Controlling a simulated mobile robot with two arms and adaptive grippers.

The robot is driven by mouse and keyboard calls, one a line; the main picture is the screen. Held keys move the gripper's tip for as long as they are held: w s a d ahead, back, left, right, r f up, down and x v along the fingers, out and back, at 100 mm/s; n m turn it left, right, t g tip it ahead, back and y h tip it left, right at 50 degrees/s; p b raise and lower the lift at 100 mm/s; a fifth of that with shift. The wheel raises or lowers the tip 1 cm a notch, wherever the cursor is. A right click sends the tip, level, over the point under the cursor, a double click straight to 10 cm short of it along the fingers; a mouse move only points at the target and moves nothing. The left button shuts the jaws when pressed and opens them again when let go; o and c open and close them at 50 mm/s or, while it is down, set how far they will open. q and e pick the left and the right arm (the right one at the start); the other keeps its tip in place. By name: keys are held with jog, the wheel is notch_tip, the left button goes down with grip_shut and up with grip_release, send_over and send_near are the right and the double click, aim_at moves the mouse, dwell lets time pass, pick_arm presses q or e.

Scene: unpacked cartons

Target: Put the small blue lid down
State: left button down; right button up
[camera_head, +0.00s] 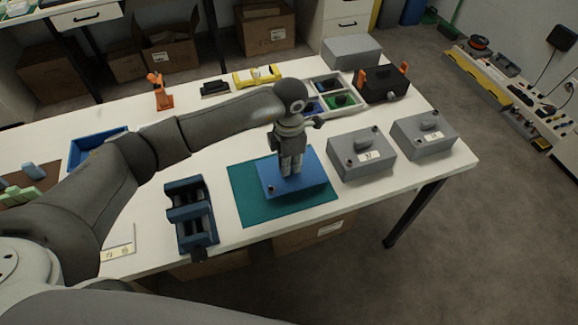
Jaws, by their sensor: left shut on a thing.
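The small blue lid (309,186) is a flat blue plate over the teal mat (245,205) near the table's front edge. My left gripper (291,172) points down at the middle of the lid and is shut on it. The fingers hide the part of the lid that they grip. The lid looks level. I cannot tell whether it touches the mat or hangs just above it. My right gripper is not in view.
A dark blue slotted holder (190,212) stands left of the mat. Two grey lidded boxes (361,157) (424,136) stand to the right. A divided tray (333,84) and a black case with orange clips (381,86) are behind. A blue tray (88,150) lies left.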

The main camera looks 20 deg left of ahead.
pick_arm(q)
notch_tip(320, 180, down, 2)
jog(key=shift+s+p, duration=0.1)
jog(key=shift+p, duration=0.2)
jog(key=shift+f, duration=0.15)
jog(key=shift+f, duration=0.1)
jog(key=c, duration=1.7)
grip_release()
jog(key=shift+o, duration=1.1)
